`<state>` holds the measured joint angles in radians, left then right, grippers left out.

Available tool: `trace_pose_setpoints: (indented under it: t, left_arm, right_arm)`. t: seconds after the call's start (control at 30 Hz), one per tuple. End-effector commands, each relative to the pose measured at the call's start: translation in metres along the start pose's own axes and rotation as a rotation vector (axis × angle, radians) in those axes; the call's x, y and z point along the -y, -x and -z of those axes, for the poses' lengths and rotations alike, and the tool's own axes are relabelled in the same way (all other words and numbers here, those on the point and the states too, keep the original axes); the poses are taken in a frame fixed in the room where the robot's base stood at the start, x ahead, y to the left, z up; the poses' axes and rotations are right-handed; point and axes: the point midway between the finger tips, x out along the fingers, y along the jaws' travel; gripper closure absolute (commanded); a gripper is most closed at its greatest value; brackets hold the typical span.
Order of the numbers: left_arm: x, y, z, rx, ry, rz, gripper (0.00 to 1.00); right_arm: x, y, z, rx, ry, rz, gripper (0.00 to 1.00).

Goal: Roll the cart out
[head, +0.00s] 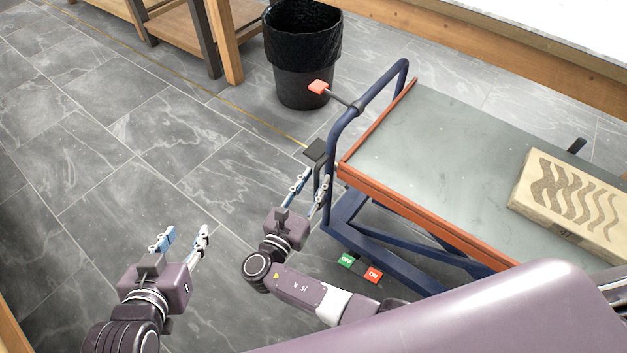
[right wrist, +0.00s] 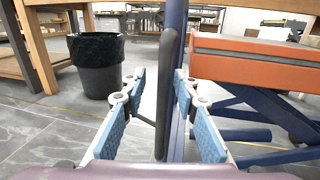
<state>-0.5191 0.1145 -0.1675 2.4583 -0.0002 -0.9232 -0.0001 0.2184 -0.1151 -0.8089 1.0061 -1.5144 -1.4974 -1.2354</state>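The cart (head: 440,140) has a grey top with an orange-red edge and a blue tubular frame. Its blue handle (head: 345,122) rises at the near left end, and carries a black lever with a red knob (head: 318,87). A green OFF pedal (head: 346,260) and a red ON pedal (head: 373,275) show low by the frame. My right gripper (head: 313,182) is open at the handle's near upright. In the right wrist view the blue upright (right wrist: 176,60) and a black bar (right wrist: 164,100) stand between its fingers; contact is unclear. My left gripper (head: 186,238) is open and empty over the floor.
A pale stone slab (head: 570,205) with wavy grooves lies on the cart top. A black bin (head: 302,65) stands just beyond the handle. Wooden benches (head: 228,45) are behind and at the upper right. The tiled floor (head: 130,130) left of the cart is clear.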

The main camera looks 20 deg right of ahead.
Motion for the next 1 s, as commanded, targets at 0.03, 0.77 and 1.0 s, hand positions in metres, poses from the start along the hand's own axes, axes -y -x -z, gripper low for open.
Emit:
trace_pose_setpoints:
  t: [0.03, 0.77, 1.0]
  left_arm:
    - [0.000, 0.000, 0.000, -0.001, 0.000, -0.001, 0.60]
    - [0.000, 0.000, 0.000, 0.000, 0.000, 0.000, 0.60]
    - [0.000, 0.000, 0.000, 0.000, 0.000, 0.000, 0.60]
  right_arm:
    - [0.001, 0.000, 0.000, -0.001, 0.001, 0.001, 0.72]
    - [-0.001, 0.000, -0.086, 0.000, -0.004, -0.001, 0.72]
    - [-0.002, 0.000, -0.100, 0.000, 0.000, -0.002, 0.72]
